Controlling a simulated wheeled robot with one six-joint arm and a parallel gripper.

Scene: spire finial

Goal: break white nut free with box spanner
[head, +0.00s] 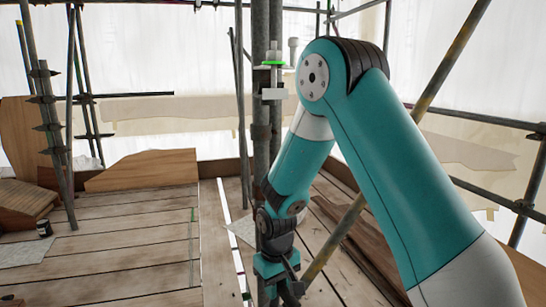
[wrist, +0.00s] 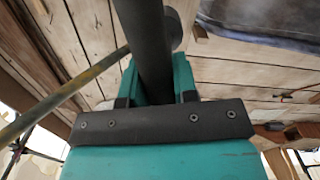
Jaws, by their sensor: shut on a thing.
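My gripper (head: 279,266) is low in the middle of the head view, above the plank floor. In the wrist view, its teal fingers (wrist: 156,84) are shut around a dark round bar, which looks like the box spanner (wrist: 146,40). The bar runs away from the fingers and a wider round end shows beyond. In the head view, pale fittings with a green ring (head: 273,63) sit high beside the upright pole. A white block (head: 273,94) is just below them. I cannot tell which of these is the white nut. The spanner is well below and apart from them.
Scaffold poles (head: 246,130) stand close behind my arm, and a slanting pole (head: 335,238) crosses to its right. Plywood boards (head: 142,170) lean at the back left. A small dark pot (head: 44,228) stands on the planks. The plank floor (head: 120,255) at left is mostly clear.

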